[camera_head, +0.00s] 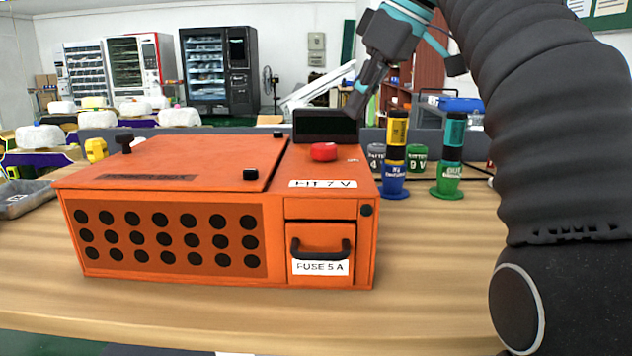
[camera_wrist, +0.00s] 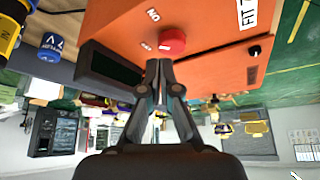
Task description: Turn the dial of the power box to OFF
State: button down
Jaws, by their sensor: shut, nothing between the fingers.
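The power box (camera_head: 228,226) is a large orange case on the wooden table. Its red round dial (camera_head: 323,152) is on the top face, in front of a dark display (camera_head: 325,124). In the wrist view the dial (camera_wrist: 172,41) has an "ON" mark near it and a second small mark too blurred to read. My gripper (camera_head: 352,112) is above and behind the dial, to its right, pointing down. In the wrist view my gripper (camera_wrist: 160,64) has its fingertips together and empty, close to the dial in the picture; touch cannot be told.
A yellow-and-blue cylinder (camera_head: 396,142) and a teal-and-green one (camera_head: 453,143) stand right of the box, with grey and green cells behind them. The drawer (camera_head: 320,240) labelled "FUSE 5 A" is on the box front. The table in front of the box is clear.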

aim_at(324, 152)
jog(key=shift+r, duration=0.2)
jog(key=s+a+r, duration=0.1)
jog(key=s+a, duration=0.4)
jog(key=a, duration=0.1)
jog(key=shift+w+d+f+m+t+h+b, duration=0.25)
jog(key=shift+d+f+m+t+h+b, duration=0.1)
jog(key=shift+f+m, duration=0.75)
jog(key=shift+w+d+f+m+t+h+b, duration=0.35)
jog(key=shift+f+m, duration=0.55)
jog(key=shift+f, duration=0.35)
jog(key=shift+w+d+f+m+t+h+b, duration=0.2)
jog(key=shift+f+m+t+h+b, duration=0.15)
jog(key=shift+f+m, duration=0.75)
jog(key=shift+f, duration=0.1)
jog(key=shift+w, duration=0.1)
jog(key=shift+w+d+p, duration=0.3)
jog(key=shift+d+p, duration=0.5)
jog(key=shift+p, duration=0.25)
jog(key=shift+w+d, duration=0.2)
jog(key=shift+d, duration=0.05)
